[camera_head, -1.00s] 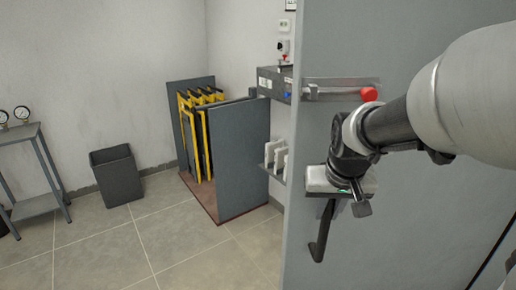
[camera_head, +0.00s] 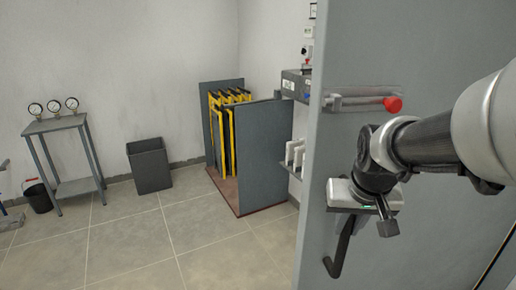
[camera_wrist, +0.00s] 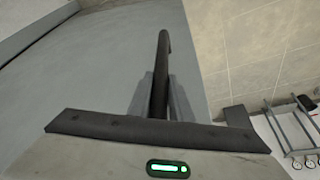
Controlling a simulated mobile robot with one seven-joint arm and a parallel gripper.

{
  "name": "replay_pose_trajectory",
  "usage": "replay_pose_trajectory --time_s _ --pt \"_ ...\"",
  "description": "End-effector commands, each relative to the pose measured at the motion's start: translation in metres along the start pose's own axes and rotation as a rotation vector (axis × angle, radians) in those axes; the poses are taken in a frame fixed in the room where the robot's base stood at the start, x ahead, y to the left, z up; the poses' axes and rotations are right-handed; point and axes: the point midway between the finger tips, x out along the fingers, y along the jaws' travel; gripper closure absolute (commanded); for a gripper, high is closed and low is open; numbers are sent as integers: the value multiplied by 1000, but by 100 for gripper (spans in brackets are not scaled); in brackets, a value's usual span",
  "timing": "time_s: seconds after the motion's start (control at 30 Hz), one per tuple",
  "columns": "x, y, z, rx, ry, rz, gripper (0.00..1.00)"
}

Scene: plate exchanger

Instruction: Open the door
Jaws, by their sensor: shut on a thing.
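The grey door (camera_head: 440,60) stands as a large flat panel on the right in the head view, its free edge toward the room. A horizontal bar with a red knob (camera_head: 393,104) is fixed on its face. The dark handle (camera_head: 342,250) hangs below my gripper (camera_head: 352,222), which is shut on it. In the wrist view the handle (camera_wrist: 161,60) rises between my gripper's two fingers (camera_wrist: 163,105), with the grey door face (camera_wrist: 80,75) behind. The fingertips are partly hidden by the gripper body in the head view.
Beyond the door edge stand a rack with yellow frames (camera_head: 220,125) and a grey side panel (camera_head: 262,155). A dark bin (camera_head: 150,167) and a small table (camera_head: 55,124) with gauges are along the wall.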

Motion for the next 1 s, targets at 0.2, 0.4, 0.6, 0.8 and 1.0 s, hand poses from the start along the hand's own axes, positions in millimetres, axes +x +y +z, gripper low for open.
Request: replay_pose_trajectory --time_s 0.2,0.4,0.6,0.8,1.0 --pt "-1 3 0 8 4 3 100" --pt "-2 4 0 9 4 3 100" --pt "-2 4 0 9 4 4 100" --pt "-1 3 0 8 3 3 63" --pt "-2 3 1 6 2 2 63"
